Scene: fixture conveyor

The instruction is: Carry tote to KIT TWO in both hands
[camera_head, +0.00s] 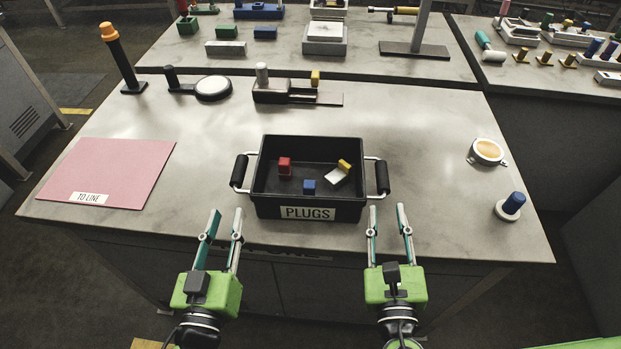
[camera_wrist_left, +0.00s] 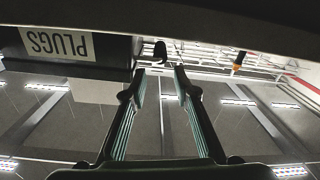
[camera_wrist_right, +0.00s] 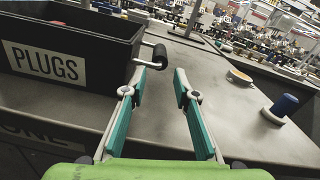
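The black tote (camera_head: 262,208) labelled PLUGS stands upright on the grey table, with a red block (camera_head: 285,165), a blue block (camera_head: 309,187) and a white and yellow piece (camera_head: 337,175) inside. It has a black side handle at the left (camera_head: 240,171) and another at the right (camera_head: 382,177). My left gripper (camera_head: 226,212) is open and empty, in front of the left handle and apart from it. My right gripper (camera_head: 387,208) is open and empty, in front of the right handle; the right wrist view shows that handle (camera_wrist_right: 160,55) just beyond its fingertips. No KIT TWO label is readable.
A pink mat (camera_head: 110,170) marked TO LINE lies at the left. A black post with orange top (camera_head: 120,58), a round pad (camera_head: 213,88) and a fixture (camera_head: 285,92) stand behind the tote. A round gauge (camera_head: 487,151) and blue knob (camera_head: 512,204) are at the right.

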